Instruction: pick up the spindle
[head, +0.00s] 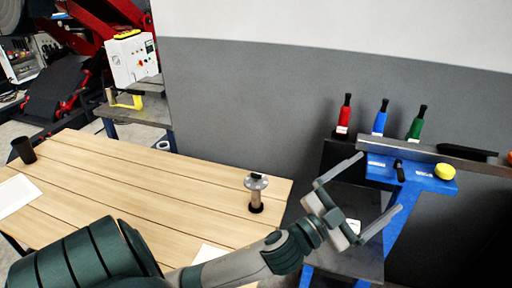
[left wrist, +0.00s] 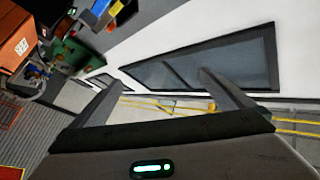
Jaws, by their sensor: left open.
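The spindle (head: 256,190) stands upright near the right end of the wooden table, with a round silvery top, a pale shaft and a dark foot. My left gripper (head: 382,181) is open and empty, to the right of the spindle and beyond the table's right edge. Its fingers point up and to the right in the head view, away from the spindle. In the left wrist view the open left gripper (left wrist: 162,78) has nothing between its fingers, and the spindle does not show. My right gripper is not in view.
The wooden table (head: 150,180) is mostly clear around the spindle. A dark cup (head: 24,150) and a white sheet (head: 14,194) are at its left. A blue stand (head: 408,172) with a yellow knob (head: 445,171) is at the right. Red, blue and green bottles (head: 380,118) stand behind it.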

